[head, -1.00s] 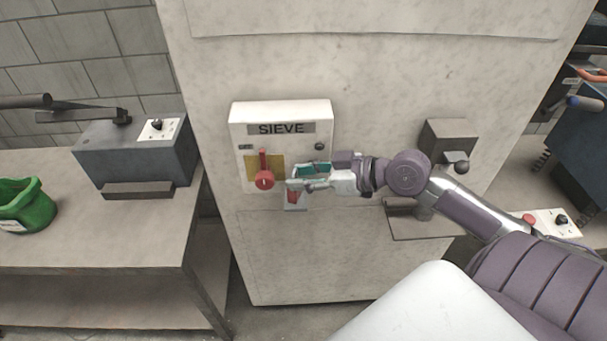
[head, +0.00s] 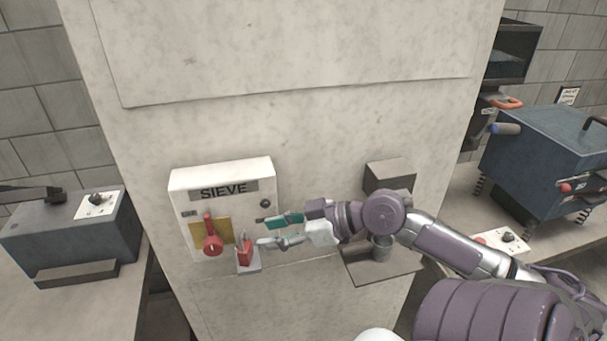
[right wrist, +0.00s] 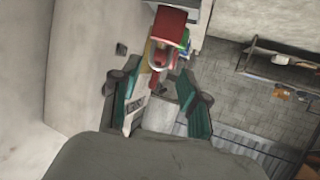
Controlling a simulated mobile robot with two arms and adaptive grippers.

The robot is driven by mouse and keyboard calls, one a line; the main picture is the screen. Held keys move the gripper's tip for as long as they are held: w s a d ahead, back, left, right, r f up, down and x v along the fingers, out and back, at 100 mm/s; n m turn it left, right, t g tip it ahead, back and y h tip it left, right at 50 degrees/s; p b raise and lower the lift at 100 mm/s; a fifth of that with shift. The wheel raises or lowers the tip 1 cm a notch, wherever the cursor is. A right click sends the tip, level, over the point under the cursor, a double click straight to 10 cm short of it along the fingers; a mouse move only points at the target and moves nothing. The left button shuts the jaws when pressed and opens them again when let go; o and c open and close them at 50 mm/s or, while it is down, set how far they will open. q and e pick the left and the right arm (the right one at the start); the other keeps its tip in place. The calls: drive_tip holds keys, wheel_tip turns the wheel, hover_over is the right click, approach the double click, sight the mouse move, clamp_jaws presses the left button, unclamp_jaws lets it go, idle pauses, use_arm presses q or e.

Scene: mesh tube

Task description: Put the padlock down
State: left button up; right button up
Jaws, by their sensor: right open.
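The red padlock (head: 245,251) stands on a small light ledge (head: 249,267) at the lower right of the white SIEVE box (head: 180,183). In the right wrist view the padlock (right wrist: 169,27) shows at the top, beyond the fingertips. My right gripper (head: 263,231) is open, just to the right of the padlock, with its teal fingers apart and nothing between them. In the right wrist view its fingers (right wrist: 163,100) are spread. My left gripper is not in view.
A red rotary handle (head: 212,243) sits on a yellow plate left of the padlock. A grey metal fixture (head: 389,175) sticks out to the right, above my forearm. Benches with machines (head: 70,240) stand on both sides.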

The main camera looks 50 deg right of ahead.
drive_tip(key=v, duration=0.7)
drive_tip(key=shift+b, duration=0.45)
